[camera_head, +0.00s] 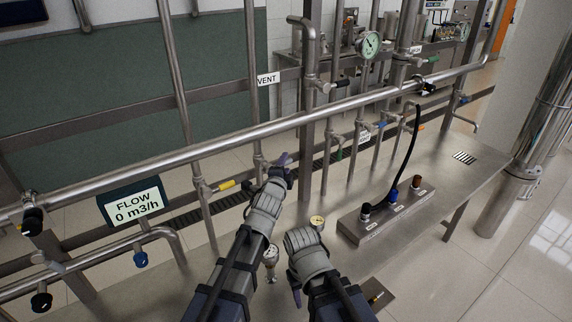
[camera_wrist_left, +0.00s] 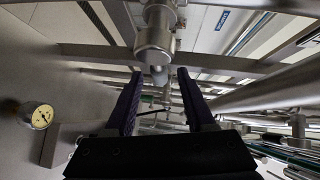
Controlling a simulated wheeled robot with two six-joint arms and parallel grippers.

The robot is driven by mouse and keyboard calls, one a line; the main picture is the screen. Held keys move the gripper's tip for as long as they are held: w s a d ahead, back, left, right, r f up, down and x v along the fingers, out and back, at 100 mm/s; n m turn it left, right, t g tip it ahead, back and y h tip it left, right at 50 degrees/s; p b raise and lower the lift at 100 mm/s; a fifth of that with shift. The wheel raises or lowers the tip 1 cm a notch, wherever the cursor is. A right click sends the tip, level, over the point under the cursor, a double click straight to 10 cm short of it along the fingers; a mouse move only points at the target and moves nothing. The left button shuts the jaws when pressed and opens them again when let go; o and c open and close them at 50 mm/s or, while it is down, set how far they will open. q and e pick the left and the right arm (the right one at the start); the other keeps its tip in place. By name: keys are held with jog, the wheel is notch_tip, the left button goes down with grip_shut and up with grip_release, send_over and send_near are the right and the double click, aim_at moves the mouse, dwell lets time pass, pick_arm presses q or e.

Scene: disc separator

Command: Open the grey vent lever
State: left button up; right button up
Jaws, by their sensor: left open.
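A white VENT label (camera_head: 268,79) is on the rail beside a vertical steel pipe (camera_head: 252,50) in the head view. My left gripper (camera_head: 284,162) is at the lower part of this pipe and hides much of the valve there. In the left wrist view my left gripper (camera_wrist_left: 159,82) is open. A steel valve body (camera_wrist_left: 155,38) is straight ahead of it. A short grey stub (camera_wrist_left: 159,75), which looks like the lever end, shows in the gap between the fingertips; contact cannot be told. My right gripper (camera_head: 294,286) hangs low over the bench, its fingers mostly hidden.
A long steel pipe (camera_head: 340,108) crosses above the left gripper. A yellow-handled valve (camera_head: 227,185) is to its left. A FLOW display (camera_head: 133,203) is at left.

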pick_arm(q)
jog(key=shift+x, duration=1.15)
grip_shut()
dwell(0.5)
